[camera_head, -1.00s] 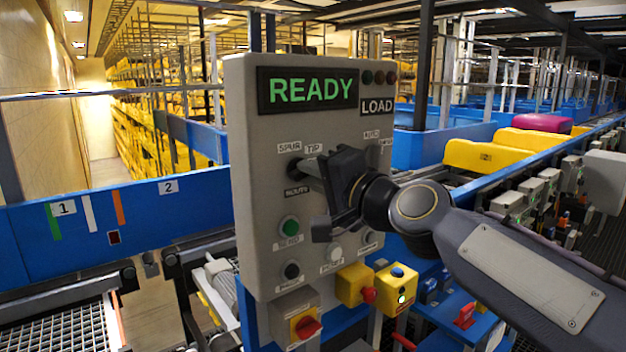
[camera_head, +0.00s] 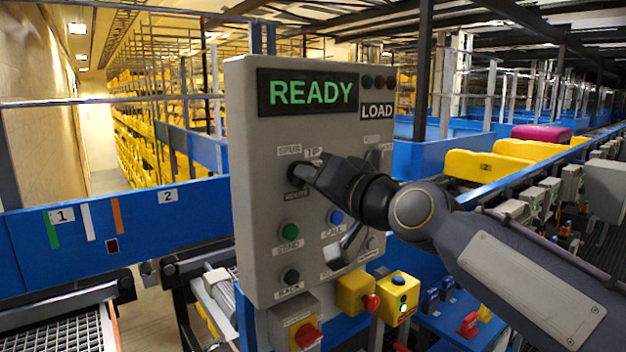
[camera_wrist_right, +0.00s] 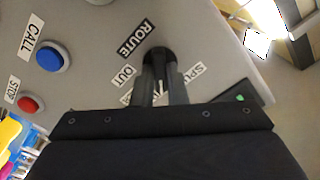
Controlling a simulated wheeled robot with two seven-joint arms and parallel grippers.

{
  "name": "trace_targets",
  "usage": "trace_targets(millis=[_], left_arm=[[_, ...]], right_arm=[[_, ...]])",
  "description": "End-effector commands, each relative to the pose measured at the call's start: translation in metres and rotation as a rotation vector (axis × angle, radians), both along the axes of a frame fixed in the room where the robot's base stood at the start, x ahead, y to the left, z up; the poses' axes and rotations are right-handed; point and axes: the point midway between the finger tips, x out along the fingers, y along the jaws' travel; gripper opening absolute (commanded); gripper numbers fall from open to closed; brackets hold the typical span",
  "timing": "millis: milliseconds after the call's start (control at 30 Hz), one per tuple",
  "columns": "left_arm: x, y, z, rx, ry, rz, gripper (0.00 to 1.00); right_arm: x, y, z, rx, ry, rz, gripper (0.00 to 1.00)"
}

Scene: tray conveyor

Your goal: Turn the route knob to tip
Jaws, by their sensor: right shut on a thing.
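The black route knob (camera_head: 296,172) is on the upper left of a grey control panel (camera_head: 262,135), between the SPUR and TIP labels above and the ROUTE label below. My right gripper (camera_head: 304,174) is shut on the knob, its fingers reaching in from the right. In the right wrist view the fingers (camera_wrist_right: 163,88) close around the dark knob (camera_wrist_right: 160,56), beside the ROUTE and OUT labels. A pale pointer line shows between the fingers. The fingers partly cover the knob, so its exact setting is hard to read. My left gripper is not in view.
The panel screen (camera_head: 307,92) reads READY, beside a LOAD label. A green SEND button (camera_head: 289,231), a blue CALL button (camera_head: 336,216) and a black button (camera_head: 291,276) sit below the knob. A red switch (camera_head: 307,336) and yellow boxes are under the panel.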

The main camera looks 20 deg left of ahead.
Motion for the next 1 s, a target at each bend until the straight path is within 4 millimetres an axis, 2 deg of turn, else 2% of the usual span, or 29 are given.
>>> trace_targets(millis=[400, 433, 567, 867, 1000], left_arm=[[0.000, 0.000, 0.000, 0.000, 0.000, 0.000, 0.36], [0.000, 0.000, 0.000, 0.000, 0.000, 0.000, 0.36], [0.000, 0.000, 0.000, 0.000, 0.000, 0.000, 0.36], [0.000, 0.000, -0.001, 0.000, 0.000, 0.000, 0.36], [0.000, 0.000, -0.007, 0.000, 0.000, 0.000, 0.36]], right_arm=[[0.000, 0.000, -0.002, -0.007, -0.001, 0.002, 0.00], [0.000, 0.001, -0.002, -0.007, -0.001, 0.002, 0.17], [0.000, 0.000, -0.001, -0.005, -0.001, 0.001, 0.34], [-0.001, -0.001, -0.001, -0.003, -0.003, 0.001, 0.35], [-0.009, -0.013, -0.002, -0.002, -0.004, -0.001, 0.35]])
